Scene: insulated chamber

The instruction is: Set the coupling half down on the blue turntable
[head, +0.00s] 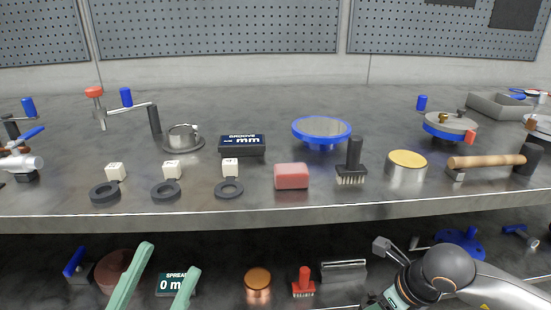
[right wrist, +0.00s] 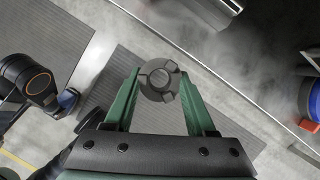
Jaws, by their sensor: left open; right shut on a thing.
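The blue turntable (head: 321,130) stands on the bench in the head view, a blue-rimmed disc with a bare grey top. The coupling half (right wrist: 159,80) is a dark grey round piece with raised jaws in the right wrist view. My right gripper (right wrist: 160,76) is shut on it, one green finger on each side.
A pink block (head: 291,176), a black brush (head: 352,162) and a yellow-topped tin (head: 406,166) stand in front of the turntable. A black display box (head: 242,145) is to its left. The bench behind is clear.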

